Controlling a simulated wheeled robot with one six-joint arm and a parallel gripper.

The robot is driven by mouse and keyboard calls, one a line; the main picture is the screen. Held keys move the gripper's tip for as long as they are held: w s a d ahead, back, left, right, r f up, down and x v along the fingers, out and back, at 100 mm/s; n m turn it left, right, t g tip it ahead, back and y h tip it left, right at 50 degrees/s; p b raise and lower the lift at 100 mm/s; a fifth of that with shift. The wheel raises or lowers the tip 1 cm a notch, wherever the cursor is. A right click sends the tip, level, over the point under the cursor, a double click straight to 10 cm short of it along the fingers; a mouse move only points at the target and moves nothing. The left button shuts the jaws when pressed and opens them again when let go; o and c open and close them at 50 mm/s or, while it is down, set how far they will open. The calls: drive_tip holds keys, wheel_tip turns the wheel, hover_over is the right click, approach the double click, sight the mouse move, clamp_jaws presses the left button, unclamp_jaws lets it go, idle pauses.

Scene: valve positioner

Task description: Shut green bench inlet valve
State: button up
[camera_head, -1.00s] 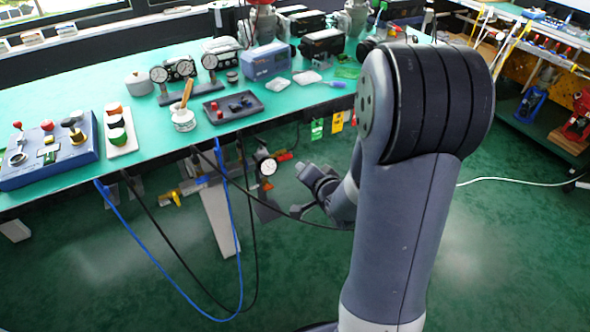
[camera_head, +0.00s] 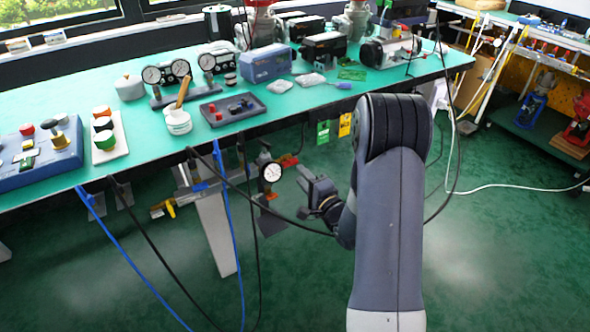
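The bench (camera_head: 75,140) has a green top. Under its front edge runs piping with a yellow lever (camera_head: 163,208) at the left, a round white-faced gauge (camera_head: 271,172), and a small red part (camera_head: 288,160) beside the gauge. I cannot tell which of these is the inlet valve. A green tag (camera_head: 323,132) and a yellow tag (camera_head: 345,125) hang from the bench edge. My gripper (camera_head: 306,182) is just right of the gauge in the picture, below the bench top, apart from it as far as I can see. Its fingers are too small to tell open from shut.
Blue and black hoses (camera_head: 110,236) hang in front of the piping. A blue control box (camera_head: 45,158), a white jar (camera_head: 178,121) and several instruments stand on the bench. Another bench (camera_head: 505,125) is at the right. The green floor between is mostly clear, with a white cable across it.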

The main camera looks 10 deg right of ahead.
sight(292, 164)
drive_tip(key=x, duration=0.5)
clamp_jaws()
idle(0.3)
